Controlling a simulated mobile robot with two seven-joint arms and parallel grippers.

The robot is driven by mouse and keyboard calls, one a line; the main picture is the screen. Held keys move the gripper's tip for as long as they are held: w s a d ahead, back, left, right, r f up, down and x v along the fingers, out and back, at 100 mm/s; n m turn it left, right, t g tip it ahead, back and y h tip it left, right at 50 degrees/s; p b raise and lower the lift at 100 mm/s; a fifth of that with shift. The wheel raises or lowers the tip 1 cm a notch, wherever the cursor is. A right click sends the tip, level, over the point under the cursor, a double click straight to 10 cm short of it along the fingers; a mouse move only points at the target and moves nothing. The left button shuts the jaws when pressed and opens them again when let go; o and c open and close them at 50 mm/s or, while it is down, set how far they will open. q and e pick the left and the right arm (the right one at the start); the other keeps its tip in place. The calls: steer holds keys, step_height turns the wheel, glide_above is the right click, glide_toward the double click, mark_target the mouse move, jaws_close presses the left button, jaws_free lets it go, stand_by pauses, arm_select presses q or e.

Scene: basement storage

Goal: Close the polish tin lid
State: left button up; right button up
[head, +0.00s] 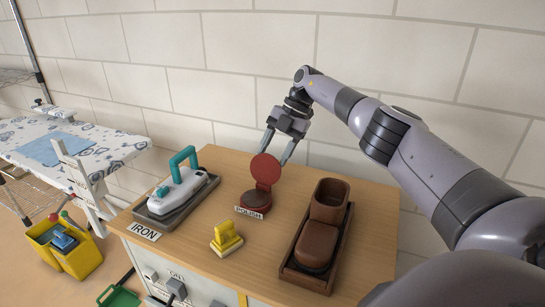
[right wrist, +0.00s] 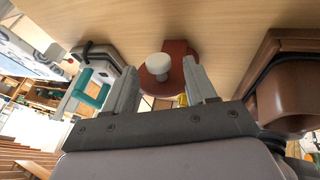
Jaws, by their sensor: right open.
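The polish tin (head: 256,200) stands on the wooden cabinet top behind a POLISH label. Its round red lid (head: 265,169) is open, standing up at the tin's back edge. In the right wrist view the red lid (right wrist: 182,48) shows with a pale round knob (right wrist: 157,66) in front of it. My right gripper (head: 276,150) is open and empty, just behind the upright lid on the wall side, fingers pointing down. In the right wrist view the knob appears between its fingers (right wrist: 163,85); I cannot tell whether they touch the lid. My left gripper is not in view.
A white and teal iron (head: 178,190) sits on a grey tray to the left. A yellow brush (head: 226,238) lies in front of the tin. A dark wooden tray (head: 300,276) with brown pieces stands to the right. The brick wall (head: 250,90) is close behind.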

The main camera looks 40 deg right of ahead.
steer(key=shift+w+a+f, duration=0.1)
steer(key=shift+a+f, duration=0.25)
steer(key=shift+f, duration=0.3)
jaws_close()
steer(key=shift+r, duration=0.1)
